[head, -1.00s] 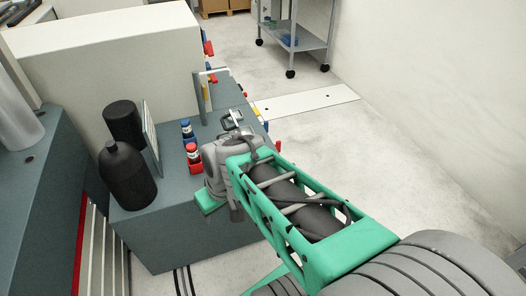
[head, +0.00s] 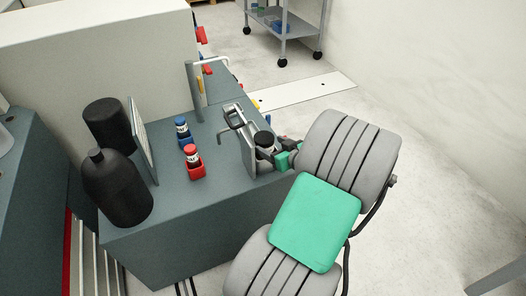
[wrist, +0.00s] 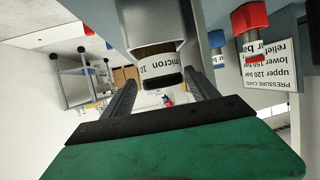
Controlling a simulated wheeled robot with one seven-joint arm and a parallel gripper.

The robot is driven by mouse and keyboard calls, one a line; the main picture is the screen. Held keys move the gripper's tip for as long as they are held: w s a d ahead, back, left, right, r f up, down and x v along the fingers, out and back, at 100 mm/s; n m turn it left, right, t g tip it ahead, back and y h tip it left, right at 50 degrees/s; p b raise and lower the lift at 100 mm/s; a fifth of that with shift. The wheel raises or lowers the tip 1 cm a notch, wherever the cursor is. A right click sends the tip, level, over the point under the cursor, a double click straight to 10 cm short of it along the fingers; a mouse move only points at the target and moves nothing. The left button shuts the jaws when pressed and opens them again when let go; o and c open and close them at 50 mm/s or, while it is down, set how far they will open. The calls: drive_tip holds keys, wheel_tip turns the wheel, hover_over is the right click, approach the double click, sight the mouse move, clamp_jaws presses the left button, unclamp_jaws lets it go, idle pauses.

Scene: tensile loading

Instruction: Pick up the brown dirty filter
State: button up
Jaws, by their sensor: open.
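In the head view, my gripper (head: 272,157) is at the right edge of the grey bench (head: 205,215), beside an upright grey plate (head: 247,150) and a black round part (head: 264,139). My arm hides part of this spot.
A red-holder bottle (head: 193,165) and a blue-holder bottle (head: 183,132) stand left of the plate. A black bottle (head: 115,190), black cylinder (head: 105,122) and upright panel (head: 141,142) stand farther left. A pressure card (wrist: 272,65) shows in the wrist view.

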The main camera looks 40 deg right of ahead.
drive_tip(key=x, duration=0.3)
drive_tip(key=shift+w+f, duration=0.2)
drive_tip(key=shift+f, duration=0.05)
drive_tip(key=c, duration=1.3)
drive_tip(key=shift+r, duration=0.1)
drive_tip(key=shift+c, duration=0.4)
